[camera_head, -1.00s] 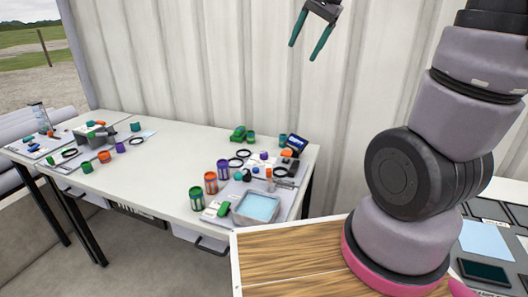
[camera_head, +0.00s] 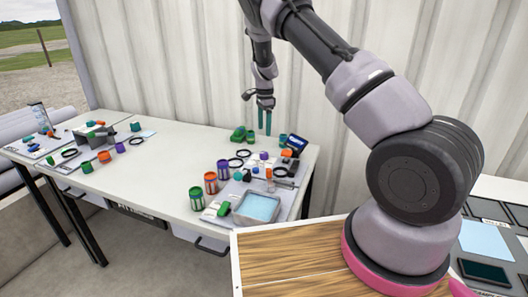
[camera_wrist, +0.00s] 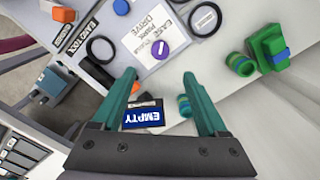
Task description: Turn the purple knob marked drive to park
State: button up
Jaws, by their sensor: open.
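The purple knob (camera_wrist: 162,49) sits on a white card (camera_wrist: 143,34) printed with DRIVE and PARK, at the upper middle of the wrist view. A small pale mark shows on the knob; which word it points to I cannot tell. In the head view the purple knob (camera_head: 264,155) is small, near the back right of the table. My gripper (camera_wrist: 160,77) is open and empty, its teal fingers pointing toward the knob but apart from it. In the head view my gripper (camera_head: 264,132) hangs fingers-down above the table's back edge, behind the knob.
A blue EMPTY sign (camera_wrist: 141,117) and a teal-banded can (camera_wrist: 186,105) lie between or under my fingers. A green-banded can (camera_wrist: 241,64) and green block (camera_wrist: 271,48) stand to the right. Black rings (camera_wrist: 205,20) flank the card. The corrugated wall (camera_head: 200,60) rises behind the table.

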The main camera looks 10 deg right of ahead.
aim_at(264, 153)
notch_tip(264, 153, down, 12)
jog(key=shift+a+r, duration=0.1)
jog(key=shift+r, duration=0.1)
dwell(0.4)
grip_shut()
jog(key=n, duration=0.5)
jog(key=shift+n, duration=2.4)
